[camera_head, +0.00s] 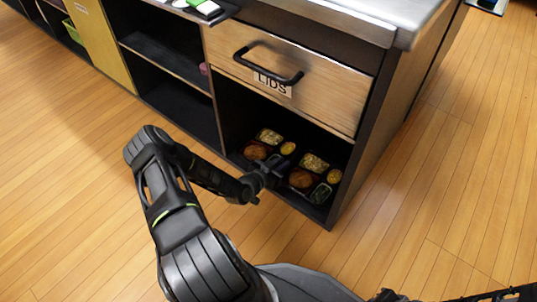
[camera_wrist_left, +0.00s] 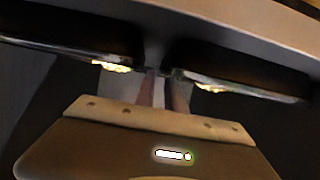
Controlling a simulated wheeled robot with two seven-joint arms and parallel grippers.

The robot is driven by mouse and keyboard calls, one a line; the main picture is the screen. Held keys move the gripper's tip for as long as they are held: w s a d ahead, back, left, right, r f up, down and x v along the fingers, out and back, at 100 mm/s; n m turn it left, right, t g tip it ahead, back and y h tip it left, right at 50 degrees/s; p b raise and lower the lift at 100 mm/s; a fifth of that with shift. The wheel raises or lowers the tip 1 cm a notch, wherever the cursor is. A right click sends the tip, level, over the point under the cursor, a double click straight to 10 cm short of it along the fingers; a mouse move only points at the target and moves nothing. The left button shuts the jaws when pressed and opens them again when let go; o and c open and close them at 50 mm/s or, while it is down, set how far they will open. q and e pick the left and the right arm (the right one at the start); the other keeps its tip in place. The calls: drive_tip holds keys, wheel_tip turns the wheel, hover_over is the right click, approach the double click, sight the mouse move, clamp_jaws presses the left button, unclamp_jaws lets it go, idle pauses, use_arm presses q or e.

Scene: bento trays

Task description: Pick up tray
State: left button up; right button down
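Two dark bento trays filled with food sit side by side on the cabinet's low shelf. The left tray (camera_head: 257,150) holds brown and yellow food and is partly hidden by my gripper; the right tray (camera_head: 318,178) shows more fully. My left gripper (camera_head: 274,170) reaches into the shelf opening between them. In the left wrist view, two narrow pinkish strips show above the gripper body, and dark tray-like edges lie on both sides. Contact and finger opening are unclear. Dark parts of my right arm show at the bottom right of the head view, but its fingers are not clear.
A drawer marked LIDS (camera_head: 295,75) with a black handle (camera_head: 268,66) is just above the shelf opening. The cabinet's side panel (camera_head: 385,110) bounds the opening at right. An empty dark compartment (camera_head: 183,108) is to the left. The wooden floor (camera_head: 440,190) is clear.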

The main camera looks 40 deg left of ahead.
use_arm(q)
drive_tip(key=shift+x, duration=0.95)
clamp_jaws()
idle(1.1)
wheel_tip(320, 180, up, 10)
drive_tip(key=p, duration=0.4)
drive_tip(key=shift+p, duration=0.35)
idle(0.6)
